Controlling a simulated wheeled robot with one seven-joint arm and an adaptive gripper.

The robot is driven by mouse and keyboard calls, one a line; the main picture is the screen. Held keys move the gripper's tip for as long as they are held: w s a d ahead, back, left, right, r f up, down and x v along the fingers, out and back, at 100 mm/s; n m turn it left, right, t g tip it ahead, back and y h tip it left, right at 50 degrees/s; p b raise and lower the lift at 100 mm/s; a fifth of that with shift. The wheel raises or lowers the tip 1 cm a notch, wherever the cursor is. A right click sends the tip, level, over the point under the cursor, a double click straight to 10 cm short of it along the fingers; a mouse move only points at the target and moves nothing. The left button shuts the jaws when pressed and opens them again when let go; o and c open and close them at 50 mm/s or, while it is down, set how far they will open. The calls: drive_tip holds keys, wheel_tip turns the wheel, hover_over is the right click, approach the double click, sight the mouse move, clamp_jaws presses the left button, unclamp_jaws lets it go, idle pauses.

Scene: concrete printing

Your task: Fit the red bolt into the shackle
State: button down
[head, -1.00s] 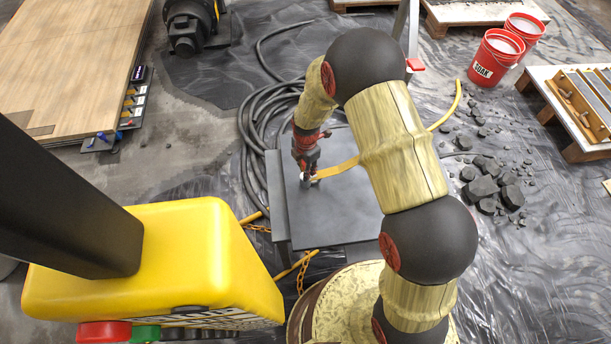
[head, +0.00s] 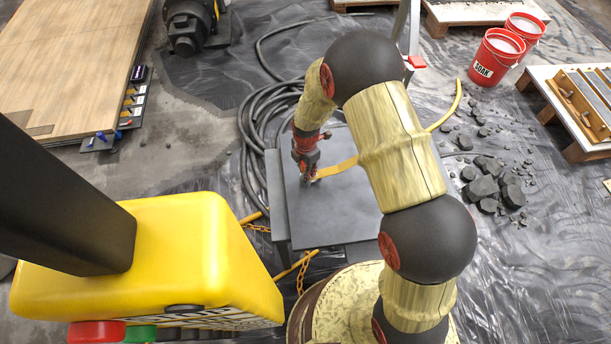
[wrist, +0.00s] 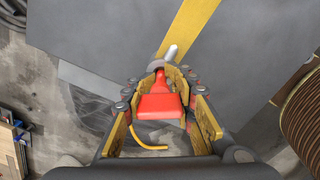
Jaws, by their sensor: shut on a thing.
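The red bolt (wrist: 160,104) is between the fingers of my gripper (wrist: 162,92) in the wrist view, its broad red head toward the camera. A grey curved piece of the shackle (wrist: 154,66) shows just beyond the fingertips, with a silver shaft end (wrist: 171,51) past it. I cannot tell how far the shaft runs through the shackle's eyes. A yellow strap (wrist: 191,24) leads away from there across the grey slab. In the head view my gripper (head: 309,179) points down at the slab (head: 345,215), by the strap's end, and hides the bolt and shackle.
A yellow box (head: 160,260) with red and green buttons is in front at the left. Black hose coils (head: 258,125) lie behind the slab. Dark rubble (head: 485,190) and red buckets (head: 497,58) are at the right. Yellow chain (head: 300,275) hangs at the slab's front.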

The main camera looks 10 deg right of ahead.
drive_tip(key=shift+f, duration=0.25)
drive_tip(key=shift+r, duration=0.2)
drive_tip(key=shift+r+p, duration=0.55)
drive_tip(key=shift+r, duration=0.25)
drive_tip(key=shift+w, duration=0.1)
drive_tip(key=shift+f, duration=0.3)
idle(0.5)
drive_tip(key=shift+f+b, duration=0.35)
drive_tip(key=shift+f, duration=0.35)
drive_tip(key=shift+r, duration=0.15)
drive_tip(key=shift+r+p, duration=0.45)
drive_tip(key=shift+r, duration=0.4)
